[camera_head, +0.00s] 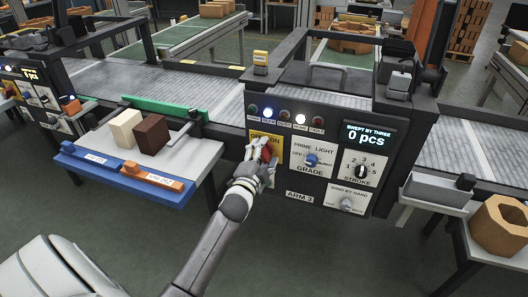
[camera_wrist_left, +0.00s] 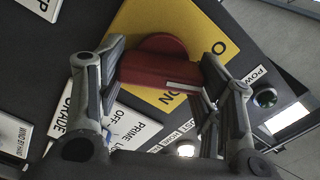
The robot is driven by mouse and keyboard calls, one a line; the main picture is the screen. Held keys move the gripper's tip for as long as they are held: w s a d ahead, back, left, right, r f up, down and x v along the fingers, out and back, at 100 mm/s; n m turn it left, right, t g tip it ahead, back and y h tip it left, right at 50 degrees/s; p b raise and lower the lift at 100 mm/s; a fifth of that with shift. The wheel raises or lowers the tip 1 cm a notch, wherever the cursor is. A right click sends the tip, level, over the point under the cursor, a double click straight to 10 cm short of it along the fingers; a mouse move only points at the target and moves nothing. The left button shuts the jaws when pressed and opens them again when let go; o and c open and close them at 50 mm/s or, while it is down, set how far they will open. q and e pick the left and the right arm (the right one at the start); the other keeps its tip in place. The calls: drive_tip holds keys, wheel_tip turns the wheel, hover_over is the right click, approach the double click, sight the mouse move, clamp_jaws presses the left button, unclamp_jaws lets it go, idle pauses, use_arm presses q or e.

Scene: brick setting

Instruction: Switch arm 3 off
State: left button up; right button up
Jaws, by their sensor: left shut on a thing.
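The ARM 3 control panel (camera_head: 325,188) stands right of centre in the head view. Its yellow plate (camera_head: 256,138), also in the left wrist view (camera_wrist_left: 140,18), carries a red rotary knob (camera_head: 267,154). In the left wrist view the red knob (camera_wrist_left: 150,68) has a white mark beside the letters ON. A partly visible O shows farther up the plate. My left gripper (camera_head: 259,154) is shut on the red knob, one finger on each side, as the left wrist view (camera_wrist_left: 160,82) shows. The fingers partly hide the knob and plate in the head view. My right gripper is not in view.
The panel also has a blue GRADE knob (camera_head: 311,160), a STROKE dial (camera_head: 361,171) and a row of lamps, two of them bright. A side table (camera_head: 190,150) at left holds a cream block (camera_head: 126,128) and a dark brown block (camera_head: 152,135). Open floor lies in front.

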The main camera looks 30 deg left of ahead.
use_arm(q)
drive_tip(key=shift+n+p, duration=0.6)
drive_tip(key=shift+n, duration=1.3)
drive_tip(key=o, duration=1)
drive_tip(key=v, duration=1.2)
drive_tip(key=shift+s+a, duration=0.1)
